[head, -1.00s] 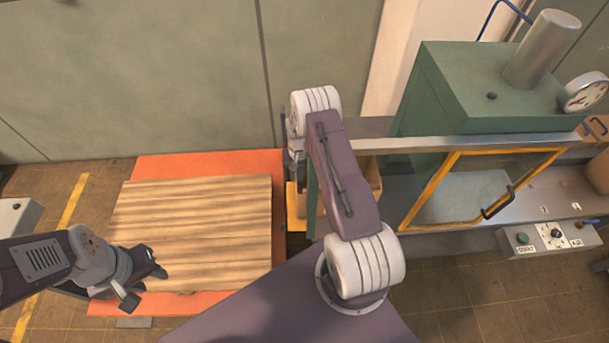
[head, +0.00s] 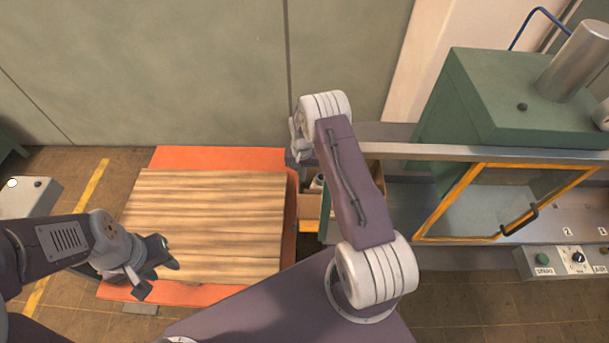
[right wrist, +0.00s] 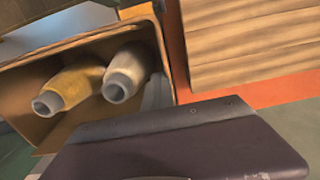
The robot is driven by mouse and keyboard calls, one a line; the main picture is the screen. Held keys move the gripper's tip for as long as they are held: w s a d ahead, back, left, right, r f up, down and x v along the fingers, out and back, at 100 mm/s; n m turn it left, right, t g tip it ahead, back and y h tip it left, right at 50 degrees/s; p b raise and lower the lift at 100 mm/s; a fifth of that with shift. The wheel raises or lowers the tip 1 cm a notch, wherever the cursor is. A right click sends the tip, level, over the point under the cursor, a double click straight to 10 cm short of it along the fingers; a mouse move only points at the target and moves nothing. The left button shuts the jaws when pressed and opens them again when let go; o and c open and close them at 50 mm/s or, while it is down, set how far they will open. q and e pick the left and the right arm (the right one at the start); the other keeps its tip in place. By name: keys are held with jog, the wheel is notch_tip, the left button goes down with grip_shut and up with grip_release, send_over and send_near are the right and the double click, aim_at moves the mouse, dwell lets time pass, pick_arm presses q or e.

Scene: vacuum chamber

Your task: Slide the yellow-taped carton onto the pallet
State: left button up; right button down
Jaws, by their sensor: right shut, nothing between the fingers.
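The open tan carton (head: 309,208) stands just right of the pallet, partly hidden behind my right arm. A yellow strip shows low on its near side. In the right wrist view the carton (right wrist: 160,62) is tilted in the picture and holds a yellow bottle and a pale bottle. The pallet, wooden slats (head: 205,220) on an orange base, is left of it and looks empty. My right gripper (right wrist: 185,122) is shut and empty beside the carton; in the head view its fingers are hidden.
The green chamber (head: 530,100) with its yellow-framed door (head: 475,205) stands at the right, above a grey ledge with a control box (head: 560,260). A wall is close behind the pallet. A yellow floor line runs at the left.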

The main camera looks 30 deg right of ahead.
jog(key=shift+a, duration=0.1)
